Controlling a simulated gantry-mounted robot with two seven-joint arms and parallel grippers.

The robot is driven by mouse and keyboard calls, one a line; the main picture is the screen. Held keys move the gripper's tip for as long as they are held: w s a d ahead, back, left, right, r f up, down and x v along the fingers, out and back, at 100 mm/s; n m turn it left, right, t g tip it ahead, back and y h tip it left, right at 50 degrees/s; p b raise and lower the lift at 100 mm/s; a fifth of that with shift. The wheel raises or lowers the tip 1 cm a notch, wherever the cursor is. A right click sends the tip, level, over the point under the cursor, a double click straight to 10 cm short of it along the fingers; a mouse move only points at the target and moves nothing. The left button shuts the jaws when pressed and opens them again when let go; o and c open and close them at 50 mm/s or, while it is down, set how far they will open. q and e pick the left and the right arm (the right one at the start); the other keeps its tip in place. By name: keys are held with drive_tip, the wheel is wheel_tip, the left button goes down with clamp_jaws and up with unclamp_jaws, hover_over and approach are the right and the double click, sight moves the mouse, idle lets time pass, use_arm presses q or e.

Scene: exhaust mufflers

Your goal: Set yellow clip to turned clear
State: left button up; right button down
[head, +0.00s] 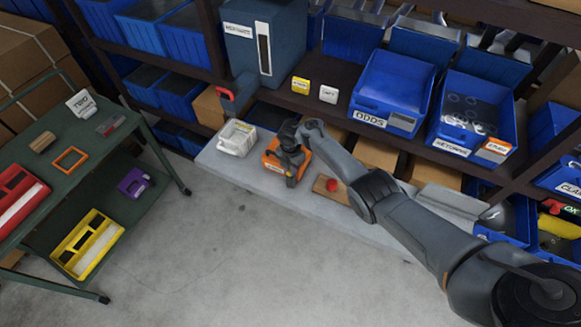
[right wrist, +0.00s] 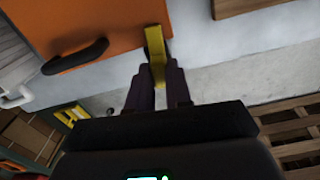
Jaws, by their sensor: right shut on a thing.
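The yellow clip (right wrist: 155,50) stands out from the edge of an orange case (right wrist: 95,30) in the right wrist view. My right gripper (right wrist: 158,78) is shut on the clip's lower end. The clip lies roughly upright in that picture, its upper end against or over the case edge. A black handle (right wrist: 75,57) is on the case face to the left. In the head view the orange case (head: 271,160) stands on the grey bench, and my right gripper (head: 291,177) is in front of it, hiding part of it and the clip. My left gripper is not in view.
A white container (head: 237,138) stands left of the case. A wooden board with a red knob (head: 333,185) lies to its right. Blue bins (head: 390,90) fill the shelf behind. A green cart (head: 75,150) stands at the left. The floor (head: 230,250) between is clear.

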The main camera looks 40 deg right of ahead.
drive_tip(key=m+p, duration=0.1)
drive_tip(key=m, duration=0.2)
drive_tip(key=shift+r, duration=0.15)
drive_tip(key=m+p, duration=0.1)
drive_tip(key=m, duration=0.4)
drive_tip(key=shift+p, duration=0.3)
drive_tip(key=m+p, duration=0.1)
drive_tip(key=m, duration=0.7)
drive_tip(key=shift+m+p, duration=0.3)
drive_tip(key=c, duration=1)
unclamp_jaws()
drive_tip(key=shift+c, duration=0.2)
